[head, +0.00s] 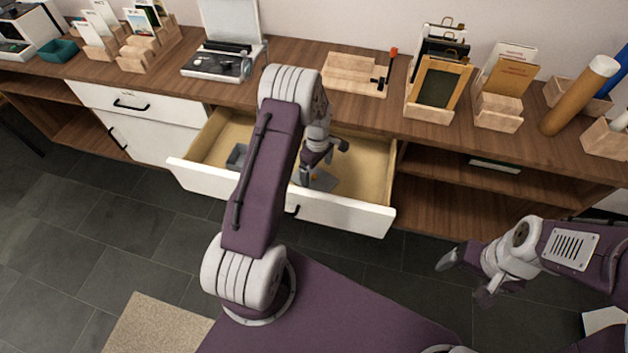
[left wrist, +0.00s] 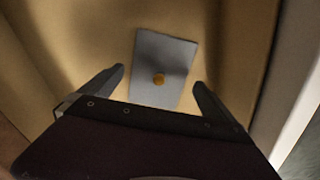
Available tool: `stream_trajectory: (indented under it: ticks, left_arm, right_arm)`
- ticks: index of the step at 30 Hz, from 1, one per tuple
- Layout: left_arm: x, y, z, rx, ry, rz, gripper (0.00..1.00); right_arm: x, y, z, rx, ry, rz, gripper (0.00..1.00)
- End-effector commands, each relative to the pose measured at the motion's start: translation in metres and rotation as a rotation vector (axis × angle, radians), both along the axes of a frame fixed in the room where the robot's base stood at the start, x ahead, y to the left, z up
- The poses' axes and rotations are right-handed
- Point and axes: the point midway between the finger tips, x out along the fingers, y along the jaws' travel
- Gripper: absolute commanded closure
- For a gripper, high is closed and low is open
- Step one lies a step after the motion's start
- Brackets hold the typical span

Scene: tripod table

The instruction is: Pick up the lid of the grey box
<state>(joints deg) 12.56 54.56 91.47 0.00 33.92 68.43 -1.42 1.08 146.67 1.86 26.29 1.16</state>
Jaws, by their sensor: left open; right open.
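The flat grey lid (left wrist: 165,58) with a round orange knob (left wrist: 159,79) lies on the floor of an open drawer (head: 365,168). In the head view the lid (head: 325,181) is partly hidden by my left gripper (head: 322,163). That gripper is open and empty inside the drawer. In the left wrist view its two fingers (left wrist: 160,78) are spread to either side of the lid's near end, apart from it. The grey box (head: 237,156) sits in the left part of the drawer, partly behind my left arm. My right gripper (head: 465,280) is open and empty, low at the right in front of the cabinet.
The drawer's white front (head: 345,213) and side walls surround the lid.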

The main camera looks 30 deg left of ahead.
Motion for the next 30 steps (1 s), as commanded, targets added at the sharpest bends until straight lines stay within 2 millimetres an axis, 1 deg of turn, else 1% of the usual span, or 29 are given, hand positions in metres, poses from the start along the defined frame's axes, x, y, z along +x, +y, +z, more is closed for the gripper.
stream_trajectory:
  ticks: [1,3,6,13,14,15,17,18,19,20,24,26,29,30]
  left_arm:
    - [-0.002,0.001,-0.013,-0.001,0.005,0.001,0.00]
    - [-0.001,0.001,-0.026,-0.001,0.003,0.000,0.00]
    - [-0.001,0.001,-0.037,-0.001,0.002,0.000,0.00]
    - [-0.001,0.001,-0.039,0.000,0.000,0.000,0.00]
    - [-0.001,0.001,-0.039,0.000,0.000,0.000,0.03]
    - [-0.001,0.001,-0.039,0.000,0.001,0.000,0.14]
    - [-0.001,0.001,-0.039,0.000,0.001,0.000,0.31]
    - [-0.001,0.001,-0.039,0.000,0.001,0.000,0.42]
    - [-0.001,0.001,-0.039,0.000,0.001,0.000,0.45]
    - [-0.001,0.001,-0.039,0.000,0.001,0.000,0.52]
    - [-0.001,0.001,-0.039,0.000,0.001,0.000,0.52]
    - [0.000,0.001,-0.036,0.000,0.000,0.000,0.52]
    - [0.000,0.002,-0.018,0.001,-0.003,0.000,0.52]
    - [0.001,0.002,-0.008,0.001,-0.004,0.000,0.52]
  right_arm:
    - [0.000,0.000,-0.004,0.000,0.000,0.000,0.20]
    - [0.000,0.000,-0.006,0.000,0.000,0.000,0.20]
    - [0.000,0.000,-0.008,0.000,0.000,0.000,0.20]
    - [0.000,0.000,-0.007,0.000,0.000,0.000,0.20]
    - [0.000,0.000,-0.007,0.000,0.000,0.000,0.20]
    - [0.000,0.000,-0.007,0.000,0.000,0.000,0.20]
    - [0.000,0.000,-0.007,0.000,0.000,0.000,0.20]
    - [0.000,0.000,-0.007,0.000,0.000,0.000,0.20]
    - [0.000,0.000,-0.007,0.000,0.000,0.000,0.20]
    - [0.000,0.000,-0.007,0.000,0.000,0.000,0.20]
    - [0.000,0.000,-0.007,0.000,0.000,0.000,0.20]
    - [0.000,0.000,-0.006,0.000,0.000,0.000,0.20]
    - [0.000,0.000,-0.002,0.000,0.000,0.000,0.20]
    - [0.000,0.000,0.000,0.000,0.000,0.000,0.20]
